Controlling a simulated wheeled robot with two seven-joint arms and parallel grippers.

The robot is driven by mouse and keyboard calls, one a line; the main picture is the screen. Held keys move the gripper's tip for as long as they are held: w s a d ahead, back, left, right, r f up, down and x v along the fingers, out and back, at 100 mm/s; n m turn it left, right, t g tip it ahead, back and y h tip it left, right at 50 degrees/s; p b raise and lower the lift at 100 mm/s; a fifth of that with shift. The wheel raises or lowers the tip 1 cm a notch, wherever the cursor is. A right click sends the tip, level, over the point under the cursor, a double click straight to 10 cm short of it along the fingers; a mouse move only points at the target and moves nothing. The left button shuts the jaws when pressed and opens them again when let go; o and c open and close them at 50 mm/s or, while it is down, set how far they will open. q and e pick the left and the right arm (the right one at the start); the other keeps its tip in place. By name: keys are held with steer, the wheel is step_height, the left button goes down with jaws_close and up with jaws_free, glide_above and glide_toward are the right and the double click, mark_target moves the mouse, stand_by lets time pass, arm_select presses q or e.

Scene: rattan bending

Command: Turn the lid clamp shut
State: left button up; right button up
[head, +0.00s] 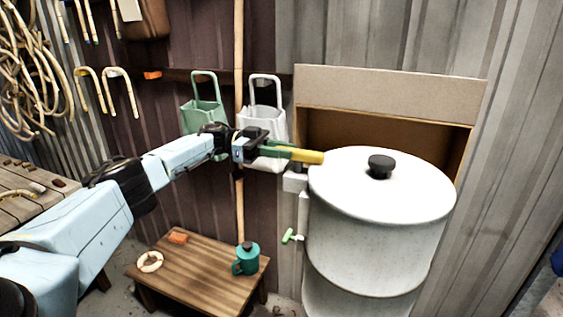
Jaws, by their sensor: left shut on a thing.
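A large pale steamer drum (370,245) stands at the right with its white lid (345,185) on top and a black knob (381,165) on the lid. A yellow clamp handle (307,156) sticks out at the lid's left edge, level with the rim. A white bracket (294,182) sits just below it on the drum's side. My left gripper (284,152) reaches in from the left and is shut on the clamp handle. The fingers hide the handle's left part. My right gripper is not in view.
A green tap (291,237) juts from the drum's left side. A cardboard box (385,95) stands behind the lid. Green (203,118) and white (262,122) holders hang on the wall behind the gripper.

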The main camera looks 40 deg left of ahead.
arm_select(q)
steer(key=shift+g+b, duration=0.3)
steer(key=shift+r+m, duration=0.1)
steer(key=shift+m, duration=0.2)
steer(key=shift+d, duration=0.1)
steer(key=o, duration=1)
steer(key=shift+w, duration=0.1)
